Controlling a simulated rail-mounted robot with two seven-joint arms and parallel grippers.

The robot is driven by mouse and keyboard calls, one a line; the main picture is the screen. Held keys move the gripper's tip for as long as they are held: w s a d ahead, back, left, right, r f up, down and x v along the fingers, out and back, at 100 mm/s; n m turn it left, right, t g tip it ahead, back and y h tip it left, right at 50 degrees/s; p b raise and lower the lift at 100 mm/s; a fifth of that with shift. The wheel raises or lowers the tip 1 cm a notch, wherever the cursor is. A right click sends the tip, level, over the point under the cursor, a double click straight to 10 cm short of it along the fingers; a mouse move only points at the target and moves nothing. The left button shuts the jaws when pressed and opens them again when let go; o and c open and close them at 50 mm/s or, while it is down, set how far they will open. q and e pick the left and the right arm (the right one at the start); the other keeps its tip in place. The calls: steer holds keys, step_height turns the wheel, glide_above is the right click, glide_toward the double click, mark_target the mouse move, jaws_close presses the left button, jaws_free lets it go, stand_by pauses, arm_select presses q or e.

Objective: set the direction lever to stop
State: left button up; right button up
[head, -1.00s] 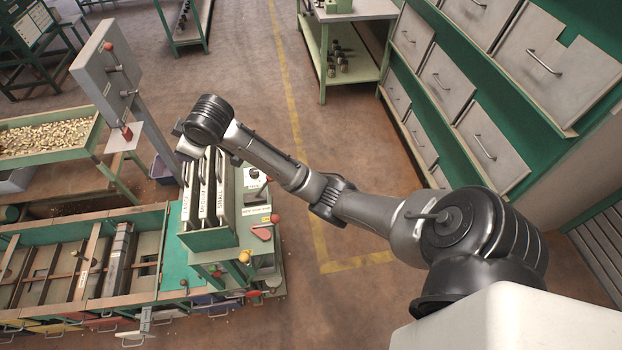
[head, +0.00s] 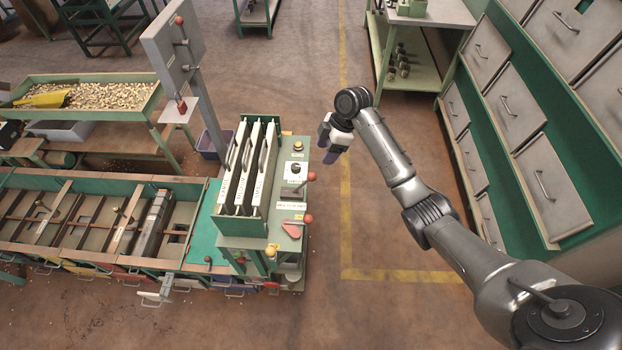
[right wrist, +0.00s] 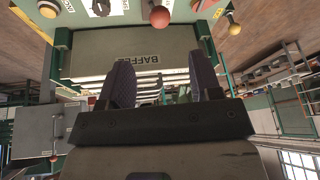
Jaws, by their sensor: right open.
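The green control stand has a top panel (head: 293,200) with a dark dial on a white plate (head: 293,170) and levers with red balls. One red-ball lever (head: 311,177) is at the panel's right edge. My right gripper (head: 328,148) is open and empty, above and right of the panel's far end. In the right wrist view a red ball (right wrist: 159,16) shows beyond the open fingers (right wrist: 163,86).
Upright labelled plates (head: 248,165) stand left of the panel. The hopper bench (head: 80,190) runs left, and drawer cabinets (head: 500,100) line the right. The floor between is clear.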

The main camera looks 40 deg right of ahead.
mark_target(312, 175)
steer(key=x, duration=1.3)
steer(key=shift+f+b, duration=0.3)
steer(key=shift+b, duration=0.1)
jaws_close()
